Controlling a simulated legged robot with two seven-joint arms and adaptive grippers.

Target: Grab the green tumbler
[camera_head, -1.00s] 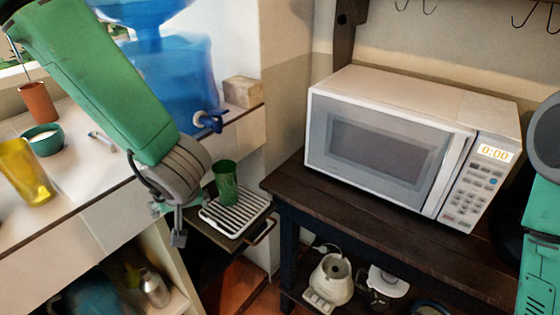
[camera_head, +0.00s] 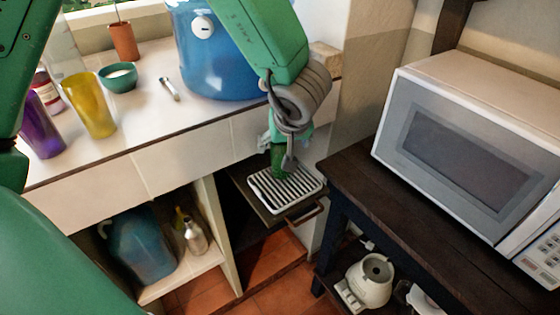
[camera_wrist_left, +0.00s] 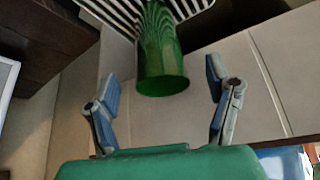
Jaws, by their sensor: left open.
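The green tumbler (camera_head: 277,160) stands on a white slatted drip tray (camera_head: 262,196) on a low pull-out ledge. In the head view my left gripper (camera_head: 281,152) is right at the tumbler and hides much of it. In the left wrist view the green tumbler (camera_wrist_left: 160,50) shows rim towards me, with the slatted tray (camera_wrist_left: 108,14) behind it. There my left gripper (camera_wrist_left: 163,78) is open, with one finger on each side of the tumbler's rim and a visible gap on both sides. My right gripper is out of view.
A blue water dispenser (camera_head: 214,60) stands on the counter behind my arm. A yellow tumbler (camera_head: 90,105), a purple tumbler (camera_head: 42,130) and a teal bowl (camera_head: 117,79) are at the left. A dark table (camera_head: 400,205) with a microwave (camera_head: 470,140) stands right of the tray.

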